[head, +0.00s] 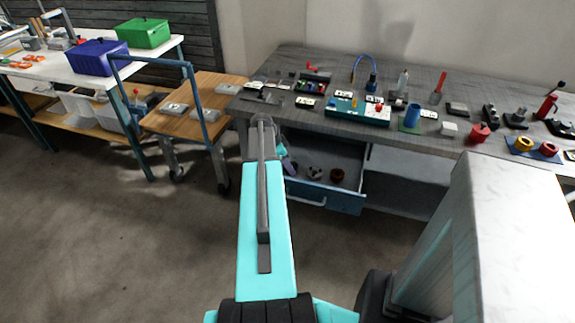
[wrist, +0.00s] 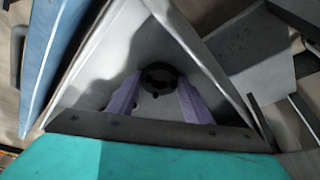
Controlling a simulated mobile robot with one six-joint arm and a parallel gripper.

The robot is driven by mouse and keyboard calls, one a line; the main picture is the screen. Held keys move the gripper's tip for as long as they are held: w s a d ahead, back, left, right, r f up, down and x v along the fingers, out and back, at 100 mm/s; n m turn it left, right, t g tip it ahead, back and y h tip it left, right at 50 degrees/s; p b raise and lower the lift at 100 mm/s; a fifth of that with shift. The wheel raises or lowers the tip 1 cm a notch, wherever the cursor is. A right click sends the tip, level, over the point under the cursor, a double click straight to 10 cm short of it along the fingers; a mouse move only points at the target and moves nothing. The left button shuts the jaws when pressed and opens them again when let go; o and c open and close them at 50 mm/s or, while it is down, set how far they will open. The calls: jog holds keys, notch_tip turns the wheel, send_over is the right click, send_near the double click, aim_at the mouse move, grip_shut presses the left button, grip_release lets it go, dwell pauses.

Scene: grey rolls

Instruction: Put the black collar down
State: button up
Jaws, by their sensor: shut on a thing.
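The black collar (wrist: 163,72) is a dark ring in the wrist view, beyond the grey edge of my wrist. My gripper (wrist: 159,92) has two lilac fingers, one on each side of the collar, and is shut on it. In the head view, my gripper (head: 287,162) is partly hidden behind my arm, at the left end of an open blue-fronted drawer (head: 325,199). The collar cannot be made out there. Whether it touches a surface below cannot be told.
A grey-and-dark round piece (head: 315,173) and a dark red piece (head: 337,175) lie in the drawer. Above is a grey workbench (head: 290,62) crowded with parts. A wooden cart (head: 185,122) stands to the left. The floor (head: 110,230) in front is clear.

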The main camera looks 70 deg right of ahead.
jog(key=shift+f, duration=0.1)
jog(key=o, duration=1.3)
jog(key=shift+b+v, duration=0.85)
jog(key=shift+v, duration=5.3)
